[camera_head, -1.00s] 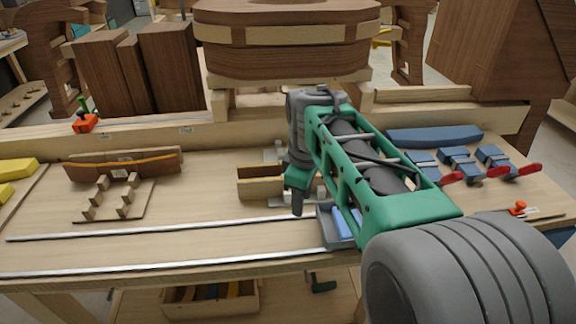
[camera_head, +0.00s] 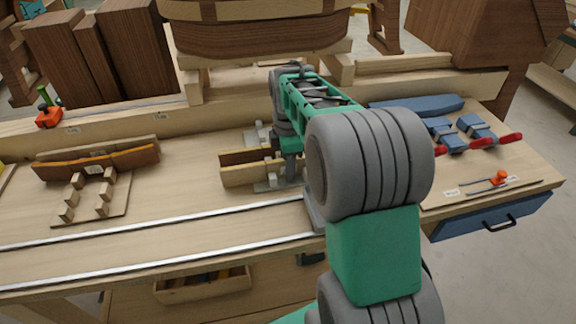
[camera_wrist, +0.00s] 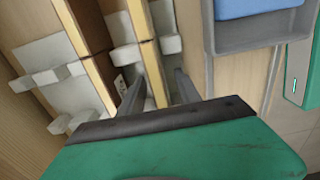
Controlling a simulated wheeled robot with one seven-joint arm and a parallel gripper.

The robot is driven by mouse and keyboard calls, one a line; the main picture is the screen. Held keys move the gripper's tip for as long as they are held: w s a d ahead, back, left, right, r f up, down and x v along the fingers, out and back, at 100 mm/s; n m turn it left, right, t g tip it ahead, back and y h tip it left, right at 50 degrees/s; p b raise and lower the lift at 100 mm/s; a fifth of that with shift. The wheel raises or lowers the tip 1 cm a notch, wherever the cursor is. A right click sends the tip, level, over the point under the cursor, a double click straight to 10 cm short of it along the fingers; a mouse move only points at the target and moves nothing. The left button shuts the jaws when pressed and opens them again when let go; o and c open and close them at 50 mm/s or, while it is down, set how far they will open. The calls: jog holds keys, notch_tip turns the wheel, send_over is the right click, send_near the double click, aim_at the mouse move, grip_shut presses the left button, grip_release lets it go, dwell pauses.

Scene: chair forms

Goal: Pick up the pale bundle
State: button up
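The pale bundle (camera_head: 248,175) stands on edge on the bench, in front of a darker brown bundle (camera_head: 240,155). In the wrist view the pale bundle (camera_wrist: 152,68) is a narrow light strip running between my two fingers, beside grey-white supports. My gripper (camera_head: 290,172) points down at the bundle's right end in the head view, partly hidden by my arm. In the wrist view my gripper (camera_wrist: 158,88) is open, one finger on each side of the strip. I cannot tell whether the fingers touch it.
A grey tray (camera_wrist: 247,37) with a blue piece lies right of the fingers. The dark bundle (camera_wrist: 92,28) is close on the left. Metal rails (camera_head: 150,234) cross the bench front. A curved brown form (camera_head: 95,165) and blue clamps (camera_head: 445,135) lie farther off.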

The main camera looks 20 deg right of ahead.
grip_shut()
dwell(1.3)
